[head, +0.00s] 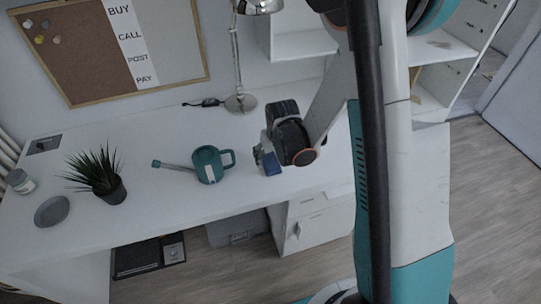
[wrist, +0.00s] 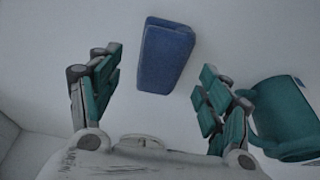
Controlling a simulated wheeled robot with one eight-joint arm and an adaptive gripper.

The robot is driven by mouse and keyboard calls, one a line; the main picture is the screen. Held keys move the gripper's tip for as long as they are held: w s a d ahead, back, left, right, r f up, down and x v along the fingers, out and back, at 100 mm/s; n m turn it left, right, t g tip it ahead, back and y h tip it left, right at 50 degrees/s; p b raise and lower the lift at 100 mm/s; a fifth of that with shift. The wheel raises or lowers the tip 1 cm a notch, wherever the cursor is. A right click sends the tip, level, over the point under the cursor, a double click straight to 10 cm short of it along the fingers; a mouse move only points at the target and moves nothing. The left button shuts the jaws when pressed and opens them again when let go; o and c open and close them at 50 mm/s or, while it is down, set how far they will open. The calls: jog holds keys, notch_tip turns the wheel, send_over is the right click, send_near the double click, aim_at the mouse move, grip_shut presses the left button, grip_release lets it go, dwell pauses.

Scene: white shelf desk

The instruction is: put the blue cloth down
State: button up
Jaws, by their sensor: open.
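The blue cloth (wrist: 165,57), a folded rectangular block, shows against the white desk surface in the wrist view. It sits between and slightly beyond the fingertips, with a gap to the finger on each side. My gripper (wrist: 157,72) is open, and neither finger touches the cloth. In the head view, the blue cloth (head: 271,163) is at the desk just under my gripper (head: 262,153), which partly hides it. It appears to lie on the desk, though its underside is not visible.
A teal watering can (head: 208,166) stands left of my gripper; it also shows at right in the wrist view (wrist: 285,115). A potted plant (head: 105,180), a grey dish (head: 52,211) and a lamp (head: 240,102) are on the white desk (head: 150,215). The front middle is clear.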

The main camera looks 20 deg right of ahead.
jog(key=s+r+t+p, duration=0.1)
jog(key=s+r, duration=0.4)
jog(key=r, duration=0.7)
jog(key=s+r+t+p, duration=0.15)
jog(key=s+r, duration=0.35)
jog(key=r, duration=0.6)
jog(key=s+r+t, duration=0.1)
jog(key=s+r, duration=0.5)
jog(key=s, duration=0.5)
jog(key=shift+s+r, duration=0.15)
jog(key=shift+r, duration=0.15)
jog(key=shift+o, duration=0.5)
jog(key=shift+a, duration=0.1)
